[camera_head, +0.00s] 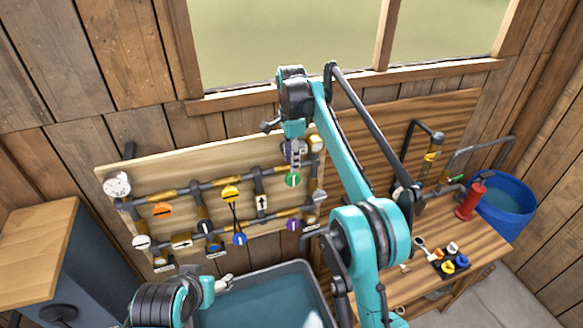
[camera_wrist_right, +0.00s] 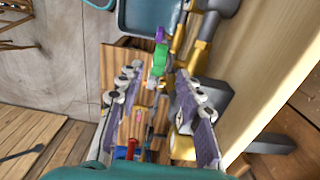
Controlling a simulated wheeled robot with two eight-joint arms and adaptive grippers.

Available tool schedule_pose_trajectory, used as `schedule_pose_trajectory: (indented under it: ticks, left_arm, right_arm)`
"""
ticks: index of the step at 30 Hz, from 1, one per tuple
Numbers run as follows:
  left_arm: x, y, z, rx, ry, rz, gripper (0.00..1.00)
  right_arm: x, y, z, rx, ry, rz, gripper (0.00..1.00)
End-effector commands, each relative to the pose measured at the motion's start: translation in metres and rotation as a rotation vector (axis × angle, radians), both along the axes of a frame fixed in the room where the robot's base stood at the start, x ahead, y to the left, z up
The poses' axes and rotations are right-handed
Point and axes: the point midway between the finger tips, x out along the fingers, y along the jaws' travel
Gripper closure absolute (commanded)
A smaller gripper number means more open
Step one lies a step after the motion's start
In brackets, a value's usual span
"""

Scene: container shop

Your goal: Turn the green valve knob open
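The green valve knob (camera_head: 293,180) sits on the upper pipe of the wooden pipe board, toward its right end. In the right wrist view the green knob (camera_wrist_right: 160,56) shows between and just beyond my fingertips. My right gripper (camera_head: 294,157) points down just above the knob. Its two fingers (camera_wrist_right: 157,76) are spread with a gap on both sides of the knob; I cannot tell whether either touches it. My left gripper (camera_head: 224,282) is low, over the edge of the blue-grey tub, and too small to read.
Other knobs share the board: yellow (camera_head: 231,192), orange (camera_head: 162,210), blue (camera_head: 239,239) and purple (camera_head: 293,225). Pipes run close around them. A tub (camera_head: 305,268) stands below. At right, a workbench (camera_head: 480,255) bears a red cylinder (camera_head: 470,203) beside a blue barrel (camera_head: 520,192).

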Motion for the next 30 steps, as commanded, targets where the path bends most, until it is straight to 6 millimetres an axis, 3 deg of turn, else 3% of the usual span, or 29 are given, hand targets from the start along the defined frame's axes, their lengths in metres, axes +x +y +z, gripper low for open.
schedule_pose_trajectory:
  ticks: [15,26,30]
  left_arm:
    - [0.0,0.0,0.004,0.0,0.0,0.0,0.37]
    - [0.0,0.0,0.004,0.0,0.0,0.0,0.37]
    - [0.0,0.0,0.004,0.0,0.0,0.0,0.37]
  right_arm:
    - [0.0,0.0,-0.071,0.0,0.0,-0.001,0.64]
    - [0.0,0.0,-0.078,0.0,0.0,-0.001,0.64]
    - [0.0,0.0,-0.077,0.0,0.0,-0.001,1.0]
